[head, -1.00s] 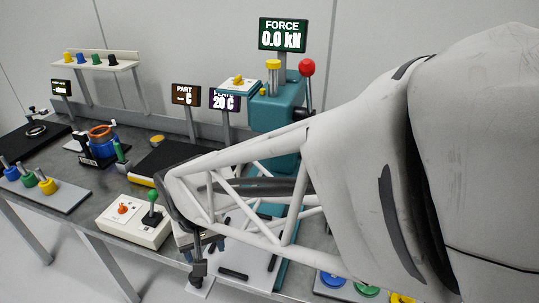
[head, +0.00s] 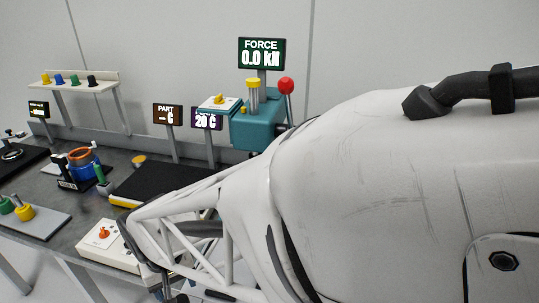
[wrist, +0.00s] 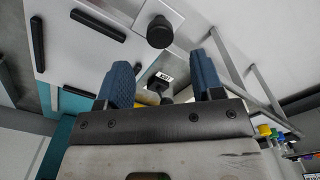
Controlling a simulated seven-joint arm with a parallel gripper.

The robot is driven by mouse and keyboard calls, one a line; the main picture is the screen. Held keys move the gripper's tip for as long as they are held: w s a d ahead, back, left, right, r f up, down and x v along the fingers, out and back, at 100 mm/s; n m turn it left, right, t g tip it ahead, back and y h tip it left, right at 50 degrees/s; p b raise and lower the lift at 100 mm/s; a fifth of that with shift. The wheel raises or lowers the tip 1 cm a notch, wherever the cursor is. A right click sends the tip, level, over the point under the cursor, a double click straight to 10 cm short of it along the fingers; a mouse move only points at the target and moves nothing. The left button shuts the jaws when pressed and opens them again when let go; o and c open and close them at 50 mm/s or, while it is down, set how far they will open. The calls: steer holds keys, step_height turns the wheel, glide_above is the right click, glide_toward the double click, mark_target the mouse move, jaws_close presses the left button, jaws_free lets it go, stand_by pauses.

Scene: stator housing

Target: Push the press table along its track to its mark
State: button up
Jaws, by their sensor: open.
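The teal press (head: 258,132) stands behind my arm in the head view, its FORCE display reading 0.0 kN. A pale plate with black bars (wrist: 88,48) fills the upper left of the wrist view; it appears to be the press table area. A black round knob (wrist: 160,32) on a grey bracket lies beyond my fingertips. My gripper (wrist: 164,72) is open, its two blue fingers apart. A small dark piece with a white label (wrist: 165,80) shows between them; I cannot tell whether they touch it. The track and mark cannot be made out, and my arm hides the press's lower part.
A control box with an orange knob (head: 106,243) sits at the bench's front edge. A black pad (head: 165,186), an orange-and-blue ring part (head: 82,160) and a peg board (head: 40,222) lie left of my arm. A raised shelf (head: 75,82) stands at the back left.

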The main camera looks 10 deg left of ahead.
mark_target(181, 299)
steer(key=shift+f, duration=3.2)
jaws_close()
steer(key=shift+w, duration=0.1)
steer(key=w, duration=2.2)
steer(key=shift+w, duration=0.15)
steer(key=shift+c, duration=1.2)
jaws_free()
steer(key=shift+w, duration=0.1)
steer(key=shift+o, duration=1.2)
